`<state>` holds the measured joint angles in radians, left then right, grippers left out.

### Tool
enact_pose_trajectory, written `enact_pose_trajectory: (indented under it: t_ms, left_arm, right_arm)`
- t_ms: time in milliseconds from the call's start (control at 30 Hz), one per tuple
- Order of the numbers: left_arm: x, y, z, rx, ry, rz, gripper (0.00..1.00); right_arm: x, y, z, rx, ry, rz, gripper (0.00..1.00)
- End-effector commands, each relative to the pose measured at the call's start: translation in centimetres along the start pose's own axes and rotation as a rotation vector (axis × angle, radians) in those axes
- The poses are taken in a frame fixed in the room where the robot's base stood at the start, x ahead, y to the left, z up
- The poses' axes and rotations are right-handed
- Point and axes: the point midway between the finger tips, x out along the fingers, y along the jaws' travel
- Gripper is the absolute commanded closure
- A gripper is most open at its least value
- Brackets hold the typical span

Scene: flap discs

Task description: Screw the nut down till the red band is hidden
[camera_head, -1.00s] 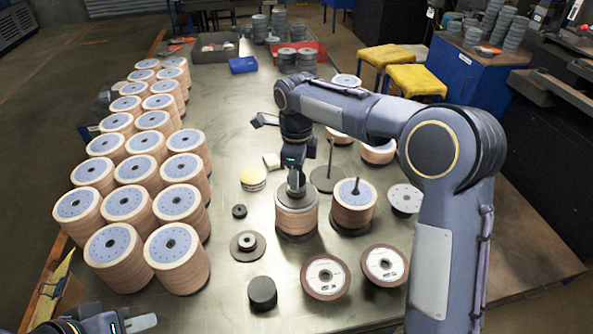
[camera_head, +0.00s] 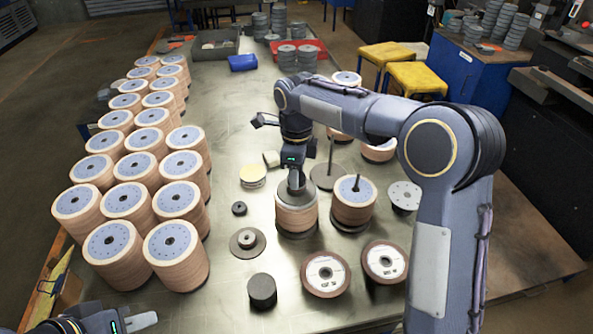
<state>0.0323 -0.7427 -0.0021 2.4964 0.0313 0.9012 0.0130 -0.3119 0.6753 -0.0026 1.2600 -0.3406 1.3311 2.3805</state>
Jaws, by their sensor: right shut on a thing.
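A stack of tan flap discs (camera_head: 296,219) stands upright on the table with a dark grey plate (camera_head: 284,197) on top. My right gripper (camera_head: 297,186) reaches down onto the centre of that plate. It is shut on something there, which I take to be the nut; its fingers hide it. I cannot make out a red band. My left gripper (camera_head: 141,321) is at the bottom left edge, partly cut off and away from the stack; its opening cannot be judged.
A second disc stack (camera_head: 353,207) with a bare rod stands close on the right. A dark flanged piece (camera_head: 247,243), a black cylinder (camera_head: 262,291) and two brown wheels (camera_head: 326,274) lie in front. Rows of disc stacks (camera_head: 171,241) fill the left side.

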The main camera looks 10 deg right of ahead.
Motion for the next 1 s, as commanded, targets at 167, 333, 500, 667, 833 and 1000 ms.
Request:
enact_pose_trajectory:
  t_ms: [167,333,500,667,833,1000]
  left_arm:
    - [0.1,0.0,0.1,0.000,0.000,0.000,0.72]
    - [0.2,-0.1,0.1,0.000,0.000,0.000,0.72]
    - [0.1,-0.1,0.1,0.000,0.000,0.000,0.72]
    - [0.1,-0.1,0.1,0.000,0.000,0.000,0.72]
    - [0.1,-0.1,0.1,0.000,0.000,0.000,0.72]
    - [0.3,-0.1,0.1,0.000,0.000,0.000,0.72]
  right_arm:
    - [0.2,0.0,0.0,0.000,0.000,0.000,0.82]
    - [0.4,0.0,0.0,0.000,0.000,0.000,0.82]
    - [0.4,0.0,0.0,0.000,0.000,0.000,0.40]
    - [0.4,0.0,0.0,0.000,0.000,0.000,0.34]
    - [0.2,0.0,0.0,0.000,0.000,0.000,0.34]
    - [-1.6,-0.1,0.1,0.001,-0.002,-0.004,0.34]
